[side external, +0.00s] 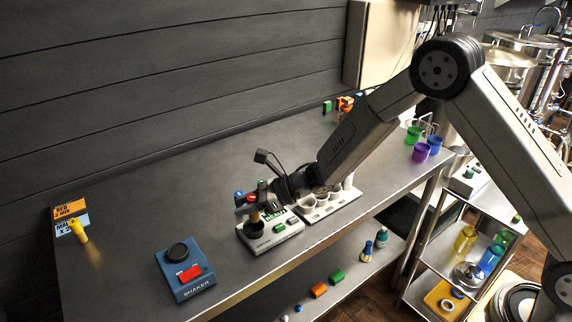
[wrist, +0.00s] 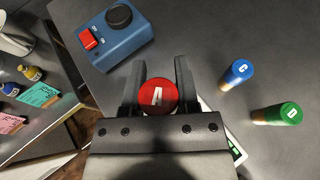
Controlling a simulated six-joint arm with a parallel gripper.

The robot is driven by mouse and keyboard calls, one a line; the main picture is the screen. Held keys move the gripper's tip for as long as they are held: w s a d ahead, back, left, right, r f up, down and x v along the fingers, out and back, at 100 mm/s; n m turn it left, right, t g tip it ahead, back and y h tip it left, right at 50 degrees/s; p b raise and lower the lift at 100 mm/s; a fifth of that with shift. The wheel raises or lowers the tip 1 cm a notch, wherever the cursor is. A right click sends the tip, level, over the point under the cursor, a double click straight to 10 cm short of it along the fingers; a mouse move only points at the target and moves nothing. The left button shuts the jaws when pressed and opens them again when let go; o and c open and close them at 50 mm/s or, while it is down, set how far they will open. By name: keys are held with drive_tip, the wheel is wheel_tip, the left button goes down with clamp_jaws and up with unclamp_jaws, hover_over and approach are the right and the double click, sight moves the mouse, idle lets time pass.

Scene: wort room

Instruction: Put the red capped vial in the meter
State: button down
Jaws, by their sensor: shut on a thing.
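The red capped vial (wrist: 157,95), marked A, is between the two fingers of my gripper (wrist: 158,72) in the wrist view. My gripper (side external: 251,205) is shut on it.
A blue capped vial C (wrist: 238,72) and a green capped vial D (wrist: 284,113) stand close behind the meter. A blue shaker (side external: 185,270) with a red switch is at the left. A white rack (side external: 328,207) stands right of the meter. A yellow vial (side external: 79,231) is far left.

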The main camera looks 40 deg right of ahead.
sight(246, 227)
drive_tip(key=shift+f, duration=0.1)
drive_tip(key=shift+w+f, duration=0.15)
drive_tip(key=shift+w, duration=0.05)
drive_tip(key=shift+f, duration=1.55)
drive_tip(key=shift+f, duration=0.4)
drive_tip(key=shift+c, duration=1.8)
unclamp_jaws()
drive_tip(key=shift+r, duration=0.2)
drive_tip(key=shift+r, duration=0.2)
drive_tip(key=v, duration=1.2)
